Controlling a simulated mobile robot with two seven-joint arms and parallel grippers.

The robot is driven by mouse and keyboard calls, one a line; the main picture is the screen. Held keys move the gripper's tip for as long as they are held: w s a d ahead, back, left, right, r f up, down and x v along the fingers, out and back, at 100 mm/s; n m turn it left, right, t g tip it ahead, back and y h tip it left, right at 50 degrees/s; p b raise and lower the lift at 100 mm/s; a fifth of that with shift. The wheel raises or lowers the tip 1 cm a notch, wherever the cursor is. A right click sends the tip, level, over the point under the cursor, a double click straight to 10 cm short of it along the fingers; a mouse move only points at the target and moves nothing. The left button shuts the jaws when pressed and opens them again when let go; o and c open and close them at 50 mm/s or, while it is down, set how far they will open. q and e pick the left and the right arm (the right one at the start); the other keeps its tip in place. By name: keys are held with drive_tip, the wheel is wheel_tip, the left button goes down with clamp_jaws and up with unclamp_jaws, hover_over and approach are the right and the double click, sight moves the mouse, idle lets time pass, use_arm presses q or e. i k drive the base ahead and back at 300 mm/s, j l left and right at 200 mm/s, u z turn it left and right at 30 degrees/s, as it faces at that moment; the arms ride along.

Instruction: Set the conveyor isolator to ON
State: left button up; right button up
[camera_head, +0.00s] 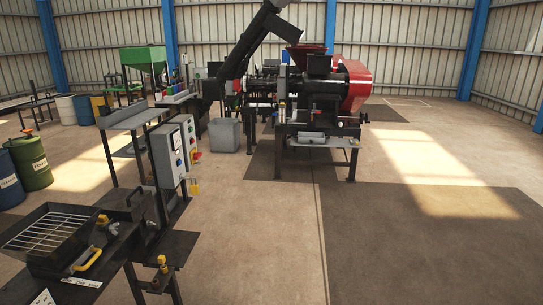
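A grey control box (167,156) stands on a post left of centre, with a white dial and several coloured buttons on its right-facing side. A second, narrower grey box (187,135) stands just behind it. A red knob on a yellow plate (195,156) is low on this second box and looks like an isolator switch. Its ON or OFF position is too small to read. A dark inclined conveyor (244,55) rises behind towards the red hopper of the press (325,95). Neither of my grippers is in view.
A black bench with a wire-rack tray (45,235) and yellow-handled tool (88,260) fills the near left. A dark stand with a yellow-topped valve (162,262) is beside it. Green and blue drums (30,162) stand at the left. The floor (255,230) at centre and right is clear.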

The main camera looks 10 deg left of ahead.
sight(196, 157)
drive_tip(key=i+l+u, duration=0.2)
drive_tip(key=i+u, duration=0.15)
drive_tip(key=i+l+u, duration=0.35)
drive_tip(key=i, duration=0.15)
drive_tip(key=i+l+u, duration=0.45)
drive_tip(key=i+l, duration=0.15)
drive_tip(key=i, duration=0.15)
drive_tip(key=i+l+u, duration=0.15)
drive_tip(key=i+l, duration=0.2)
drive_tip(key=i, duration=0.1)
